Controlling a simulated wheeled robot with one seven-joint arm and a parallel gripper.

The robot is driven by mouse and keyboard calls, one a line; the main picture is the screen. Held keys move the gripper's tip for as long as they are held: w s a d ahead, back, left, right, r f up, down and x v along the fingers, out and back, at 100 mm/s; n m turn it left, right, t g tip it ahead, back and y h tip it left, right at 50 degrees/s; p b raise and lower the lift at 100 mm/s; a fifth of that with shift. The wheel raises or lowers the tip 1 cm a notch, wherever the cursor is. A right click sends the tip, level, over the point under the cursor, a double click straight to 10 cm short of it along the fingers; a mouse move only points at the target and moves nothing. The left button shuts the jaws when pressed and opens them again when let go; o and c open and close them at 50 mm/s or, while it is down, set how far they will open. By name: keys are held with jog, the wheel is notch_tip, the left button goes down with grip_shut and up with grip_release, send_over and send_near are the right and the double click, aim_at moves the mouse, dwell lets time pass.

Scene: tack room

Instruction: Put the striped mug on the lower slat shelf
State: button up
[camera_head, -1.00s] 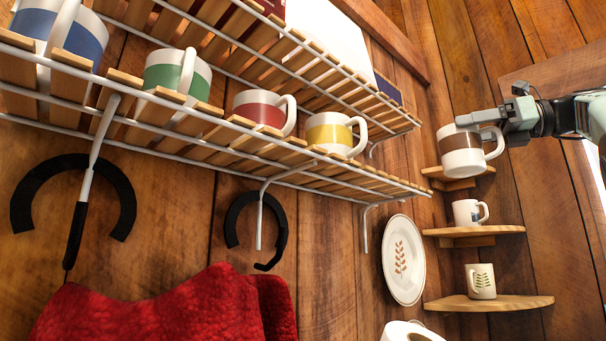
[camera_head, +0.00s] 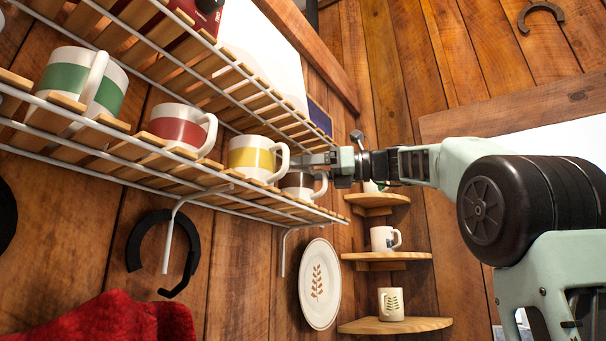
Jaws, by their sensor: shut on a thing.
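The striped mug, white with a brown band (camera_head: 297,182), is at the right end of the lower slat shelf (camera_head: 250,205), to the right of the yellow-banded mug (camera_head: 252,158). My gripper (camera_head: 316,159) comes in from the right and is shut on the striped mug near its rim. The mug's handle points right. The yellow-banded mug's handle overlaps its left side in the picture. I cannot tell whether its base touches the slats. A red-banded mug (camera_head: 182,131) and a green-banded mug (camera_head: 84,80) stand further left on the same shelf.
The upper slat shelf (camera_head: 218,78) runs close above the mugs. Corner shelves (camera_head: 385,257) with small mugs (camera_head: 391,304) are below my arm. A plate (camera_head: 320,284) hangs on the wall. Shelf hooks and a red cloth (camera_head: 110,322) are at the lower left.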

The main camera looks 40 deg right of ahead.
jog(key=shift+w+a+f, duration=0.2)
jog(key=shift+w+a, duration=0.15)
jog(key=shift+d+f, duration=0.1)
jog(key=shift+f, duration=0.4)
jog(key=shift+f, duration=0.2)
jog(key=o, duration=1.2)
jog(key=shift+c, duration=0.2)
jog(key=shift+r, duration=0.1)
